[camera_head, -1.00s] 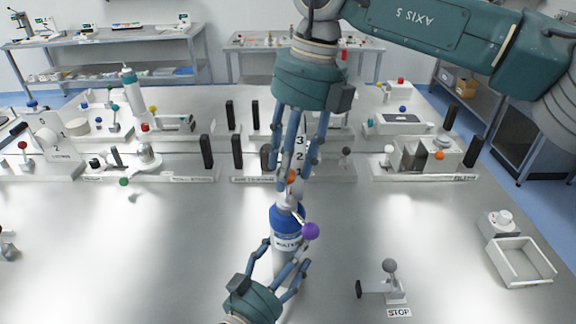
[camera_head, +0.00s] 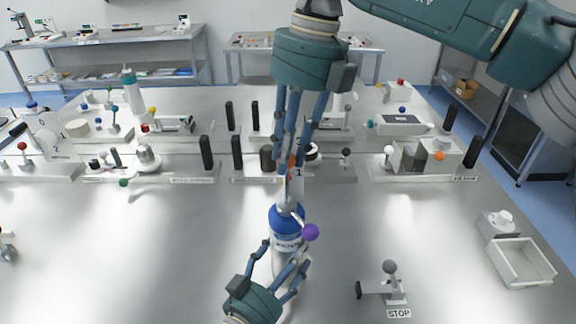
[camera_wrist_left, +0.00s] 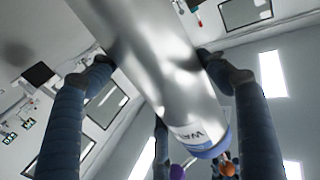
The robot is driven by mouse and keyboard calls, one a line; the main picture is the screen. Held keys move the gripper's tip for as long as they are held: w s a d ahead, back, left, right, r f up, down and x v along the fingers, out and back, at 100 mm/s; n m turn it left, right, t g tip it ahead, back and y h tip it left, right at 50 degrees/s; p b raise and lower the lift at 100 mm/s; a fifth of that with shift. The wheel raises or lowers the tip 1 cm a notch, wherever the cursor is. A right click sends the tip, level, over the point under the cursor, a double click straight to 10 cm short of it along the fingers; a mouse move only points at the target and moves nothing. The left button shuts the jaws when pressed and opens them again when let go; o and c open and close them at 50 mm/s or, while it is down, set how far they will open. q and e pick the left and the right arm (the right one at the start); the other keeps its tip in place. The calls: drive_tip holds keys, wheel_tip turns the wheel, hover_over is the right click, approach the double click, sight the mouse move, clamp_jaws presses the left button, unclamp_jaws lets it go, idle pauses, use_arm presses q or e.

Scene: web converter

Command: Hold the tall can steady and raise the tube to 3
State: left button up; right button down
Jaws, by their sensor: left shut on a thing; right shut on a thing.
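In the left wrist view the can (camera_wrist_left: 165,65) lies between the fingers. A pale tube (camera_head: 293,187) rises from the can's top. My right gripper (camera_head: 288,163) is above the can, pointing down and shut on the tube's upper part, by an orange ball.
A purple ball (camera_head: 310,232) sticks out at the can's right. A STOP lever (camera_head: 391,283) and a white tray (camera_head: 520,262) stand to the right. Stations with dark posts line the back. The bench left of the can is mostly clear.

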use_arm(q)
drive_tip(key=shift+s+f, duration=0.1)
drive_tip(key=shift+f, duration=0.6)
use_arm(e)
wheel_tip(320, 180, up, 7)
drive_tip(key=shift+s+a+r, duration=0.1)
drive_tip(key=shift+s+a, duration=0.05)
drive_tip(key=c, duration=1.5)
unclamp_jaws()
drive_tip(key=shift+o, duration=0.2)
wheel_tip(320, 180, up, 7)
drive_tip(key=d, duration=0.1)
drive_tip(key=shift+d, duration=0.25)
use_arm(q)
drive_tip(key=shift+r+p, duration=0.3)
drive_tip(key=shift+r, duration=0.05)
use_arm(e)
drive_tip(key=shift+r, duration=0.4)
